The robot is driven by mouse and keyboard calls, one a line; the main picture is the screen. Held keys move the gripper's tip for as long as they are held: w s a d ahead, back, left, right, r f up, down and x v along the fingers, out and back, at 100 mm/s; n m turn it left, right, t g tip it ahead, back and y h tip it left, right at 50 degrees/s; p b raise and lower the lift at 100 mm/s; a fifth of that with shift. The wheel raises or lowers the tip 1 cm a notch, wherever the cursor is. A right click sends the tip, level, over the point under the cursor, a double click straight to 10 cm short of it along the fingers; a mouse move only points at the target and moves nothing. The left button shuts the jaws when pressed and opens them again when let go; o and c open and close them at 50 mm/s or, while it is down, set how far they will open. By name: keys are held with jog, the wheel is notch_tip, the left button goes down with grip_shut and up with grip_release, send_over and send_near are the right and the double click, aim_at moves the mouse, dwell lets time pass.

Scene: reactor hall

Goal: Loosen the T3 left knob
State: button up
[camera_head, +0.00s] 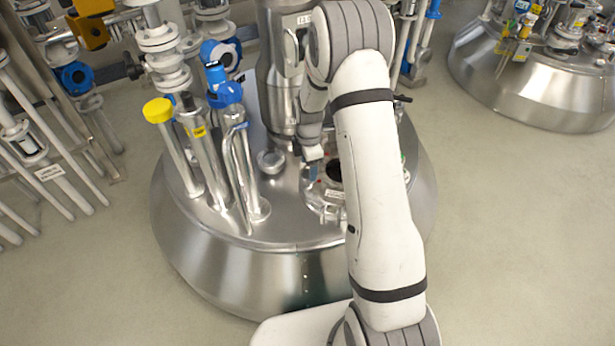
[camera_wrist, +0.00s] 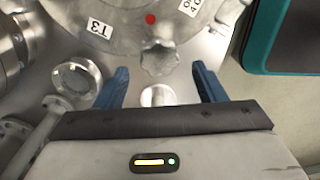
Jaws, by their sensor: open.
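In the wrist view a grey lobed knob (camera_wrist: 158,58) sits on the rim of a round metal lid (camera_wrist: 125,15). A white T3 label (camera_wrist: 100,29) is on the lid to the knob's upper left, and a red dot lies just above the knob. My gripper (camera_wrist: 160,70) is open, with one blue finger to each side of the knob and the knob at about fingertip level. I cannot tell whether the fingers touch anything. In the head view my gripper (camera_head: 312,152) is over the vessel top; my arm hides part of the lid there, and I cannot make out the knob.
A steel vessel (camera_head: 240,265) stands under my arm. Pipes with a yellow cap (camera_head: 158,110) and blue valve (camera_head: 226,94) rise at its left. A round glass port (camera_wrist: 77,78) is left of my fingers; a dark teal-edged box (camera_wrist: 290,35) is at right. Another vessel (camera_head: 540,90) stands far right.

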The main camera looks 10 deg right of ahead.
jog(key=m, duration=1.1)
jog(key=shift+m+p, duration=0.3)
jog(key=m, duration=0.6)
jog(key=m+p, duration=0.1)
jog(key=m, duration=0.5)
jog(key=shift+m, duration=0.4)
jog(key=m, duration=0.3)
jog(key=shift+m+b, duration=0.3)
jog(key=shift+m, duration=0.1)
jog(key=m, duration=1.3)
jog(key=shift+m+b, duration=0.4)
notch_tip(320, 180, down, 6)
jog(key=b, duration=0.4)
